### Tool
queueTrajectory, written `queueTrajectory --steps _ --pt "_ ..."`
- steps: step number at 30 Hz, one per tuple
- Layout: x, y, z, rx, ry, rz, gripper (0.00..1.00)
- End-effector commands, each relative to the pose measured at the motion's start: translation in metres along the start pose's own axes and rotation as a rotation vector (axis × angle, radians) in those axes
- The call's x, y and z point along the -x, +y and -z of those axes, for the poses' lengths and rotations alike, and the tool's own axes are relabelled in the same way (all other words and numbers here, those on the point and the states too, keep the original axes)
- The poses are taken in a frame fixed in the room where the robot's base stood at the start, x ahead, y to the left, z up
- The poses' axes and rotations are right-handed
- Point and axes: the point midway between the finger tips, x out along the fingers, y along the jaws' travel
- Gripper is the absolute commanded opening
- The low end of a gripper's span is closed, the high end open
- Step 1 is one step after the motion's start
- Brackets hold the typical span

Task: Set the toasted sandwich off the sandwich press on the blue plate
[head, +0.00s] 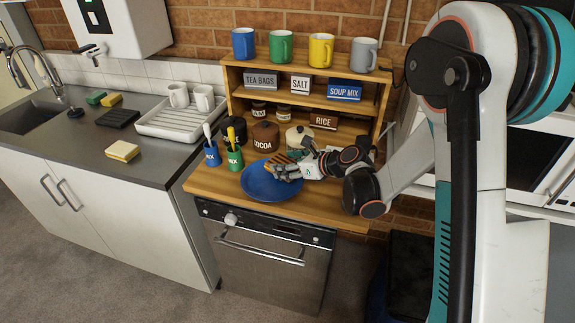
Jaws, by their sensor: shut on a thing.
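The blue plate (265,190) lies on the wooden worktop. My gripper (282,167) is at the plate's right back part, shut on the toasted sandwich (279,160), a small brown striped piece partly hidden by the fingers. The sandwich is over the plate; I cannot tell whether it touches it. I cannot make out the sandwich press in this view.
Blue and green cups (234,159) with utensils stand left of the plate. A brown cocoa jar (265,138) and a cream jar stand behind it. A wooden shelf (305,70) with mugs rises at the back. A white dish rack (180,120) is on the left counter.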

Motion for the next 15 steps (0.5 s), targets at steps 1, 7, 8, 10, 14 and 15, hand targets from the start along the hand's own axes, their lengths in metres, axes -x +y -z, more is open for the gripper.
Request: queueTrajectory --steps 1,7,8,10,14,15 --pt "-0.0014 0.0 0.0025 0.0 0.0 0.0 0.45" --pt "-0.004 0.0 0.0072 0.0 0.0 0.0 0.45" --pt "-0.0044 0.0 0.0079 0.0 0.0 0.0 0.45" --pt "-0.0046 0.0 0.0084 0.0 0.0 0.0 0.63" --pt "-0.0041 0.0 0.0075 0.0 0.0 0.0 0.78" --pt "-0.0041 0.0 0.0075 0.0 0.0 0.0 0.78"
